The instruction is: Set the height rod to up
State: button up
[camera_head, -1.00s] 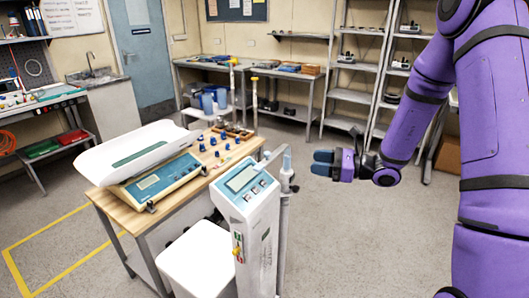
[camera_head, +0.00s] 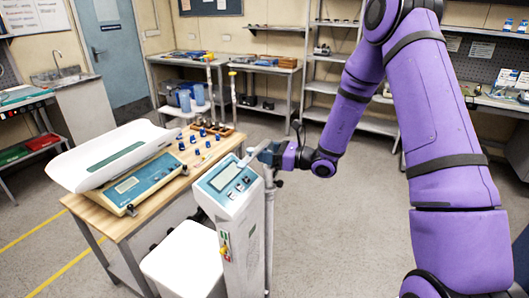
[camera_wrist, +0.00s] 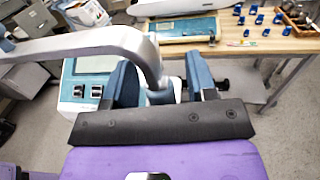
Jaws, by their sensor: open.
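The height rod (camera_head: 269,215) stands upright along the right side of the white column scale (camera_head: 236,235). In the wrist view its pale grey bent arm (camera_wrist: 75,43) runs in from the left and turns down between my fingers. My gripper (camera_head: 266,152) is at the upper part of the rod, beside the scale's display head (camera_head: 225,178). In the wrist view the two blue fingers of my gripper (camera_wrist: 163,82) are open, one on each side of the rod, with a gap at least on the right. The finger bases are hidden by the dark gripper edge.
A wooden table (camera_head: 85,205) with a baby scale (camera_head: 110,155) and several small blue items stands left of the column scale. A white box-like seat (camera_head: 185,262) is in front. Shelves line the back wall. The floor to the right is clear.

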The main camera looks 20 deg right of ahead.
jog(key=shift+w+a, duration=0.3)
jog(key=shift+a, duration=0.1)
grip_shut()
notch_tip(320, 180, up, 62)
jog(key=shift+f, duration=0.15)
grip_release()
jog(key=shift+s+d, duration=0.1)
jog(key=v, duration=1)
jog(key=shift+s+d, duration=0.15)
jog(key=shift+d, duration=0.1)
